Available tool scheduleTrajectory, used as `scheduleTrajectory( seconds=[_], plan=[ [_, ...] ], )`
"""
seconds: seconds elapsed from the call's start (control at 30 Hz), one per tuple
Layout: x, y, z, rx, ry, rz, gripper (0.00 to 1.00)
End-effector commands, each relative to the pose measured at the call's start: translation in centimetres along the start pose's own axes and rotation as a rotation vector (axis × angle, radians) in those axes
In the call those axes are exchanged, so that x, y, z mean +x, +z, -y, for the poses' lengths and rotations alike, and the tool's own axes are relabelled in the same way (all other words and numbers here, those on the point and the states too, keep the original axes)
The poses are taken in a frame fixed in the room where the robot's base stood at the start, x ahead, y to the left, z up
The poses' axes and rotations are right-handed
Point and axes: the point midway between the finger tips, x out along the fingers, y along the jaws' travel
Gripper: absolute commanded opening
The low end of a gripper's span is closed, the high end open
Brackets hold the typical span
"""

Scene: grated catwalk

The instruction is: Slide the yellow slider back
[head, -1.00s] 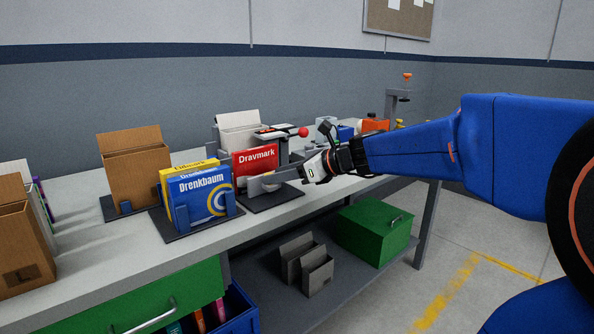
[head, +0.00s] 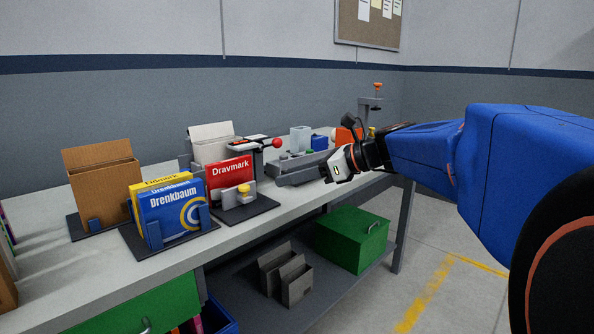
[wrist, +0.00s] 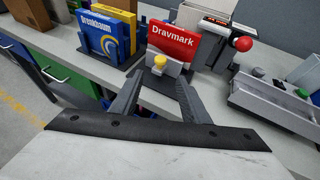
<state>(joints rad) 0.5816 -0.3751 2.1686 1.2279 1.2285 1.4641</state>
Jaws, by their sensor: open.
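The yellow slider (head: 244,188) is a round yellow knob on a light grey upright plate in front of the red Dravmark box (head: 230,171). In the wrist view the yellow slider (wrist: 160,62) shows just beyond and between my fingertips. My gripper (head: 327,173) is over the bench's front edge, to the right of the slider and apart from it. In the wrist view my gripper (wrist: 160,82) has its two grey fingers spread, with nothing between them.
Blue Drenkbaum and yellow boxes (head: 171,207) stand left of the red box. A lever with a red ball (head: 277,143) rises behind it. A grey trough with coloured knobs (head: 302,168) lies right of the slider. A green chest (head: 350,240) is on the shelf below.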

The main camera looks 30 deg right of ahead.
Motion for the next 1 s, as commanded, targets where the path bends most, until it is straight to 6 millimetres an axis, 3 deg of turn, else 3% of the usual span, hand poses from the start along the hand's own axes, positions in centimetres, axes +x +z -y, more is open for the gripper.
scheduleTrajectory(
  seconds=[0.43,1.0],
  plan=[
    [-4.4,0.0,0.0,0.000,-0.001,0.001,0.42],
    [-5.0,-0.1,-0.2,-0.007,0.003,-0.005,0.42]
  ],
)
